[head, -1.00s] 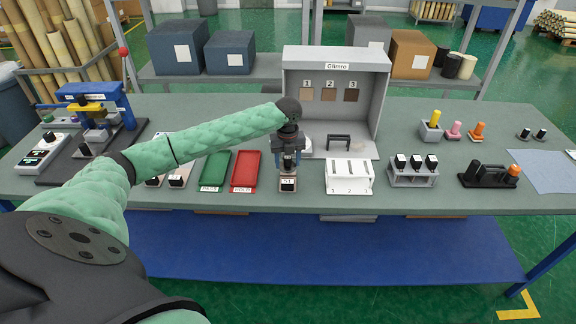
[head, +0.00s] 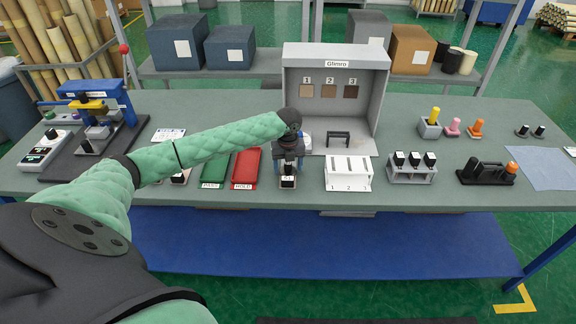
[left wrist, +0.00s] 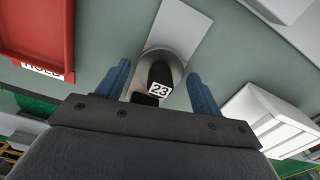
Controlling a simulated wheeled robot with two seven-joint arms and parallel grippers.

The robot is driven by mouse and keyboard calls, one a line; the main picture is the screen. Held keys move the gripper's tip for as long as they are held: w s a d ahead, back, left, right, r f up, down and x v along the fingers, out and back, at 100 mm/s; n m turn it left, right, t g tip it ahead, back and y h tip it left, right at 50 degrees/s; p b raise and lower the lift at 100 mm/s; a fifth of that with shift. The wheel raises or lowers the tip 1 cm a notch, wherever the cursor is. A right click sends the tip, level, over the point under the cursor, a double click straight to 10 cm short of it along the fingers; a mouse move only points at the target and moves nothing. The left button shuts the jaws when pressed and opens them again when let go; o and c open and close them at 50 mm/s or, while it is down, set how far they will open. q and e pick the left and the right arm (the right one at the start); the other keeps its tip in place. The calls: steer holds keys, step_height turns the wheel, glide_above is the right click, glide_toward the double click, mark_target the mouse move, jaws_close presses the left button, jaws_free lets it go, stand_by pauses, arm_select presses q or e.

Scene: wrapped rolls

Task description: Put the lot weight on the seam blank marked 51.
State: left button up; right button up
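A black-topped piece labelled 23 (left wrist: 160,88) stands on a round grey metal base in the left wrist view. In the head view a small labelled piece (head: 288,183) stands below my left gripper (head: 288,168), near the table's front edge; its label is too small to read surely. My left gripper is open, pointing down, its blue fingers (left wrist: 158,72) on either side of the 23 piece with gaps to both. I cannot read a 51 anywhere, nor tell for sure which thing is the lot weight. My right gripper is out of view.
A red tray (head: 246,168) and a green tray (head: 214,168) lie left of the gripper. A grey booth (head: 335,60) stands behind.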

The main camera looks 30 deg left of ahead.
arm_select(q)
steer(key=shift+o, duration=0.4)
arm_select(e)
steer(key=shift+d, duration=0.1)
arm_select(q)
steer(key=shift+r, duration=0.2)
steer(key=shift+r+b, duration=0.3)
steer(key=shift+b, duration=0.05)
step_height(320, 180, up, 10)
steer(key=b, duration=0.3)
steer(key=shift+f+b, duration=0.2)
steer(key=shift+b, duration=0.2)
steer(key=shift+r, duration=0.85)
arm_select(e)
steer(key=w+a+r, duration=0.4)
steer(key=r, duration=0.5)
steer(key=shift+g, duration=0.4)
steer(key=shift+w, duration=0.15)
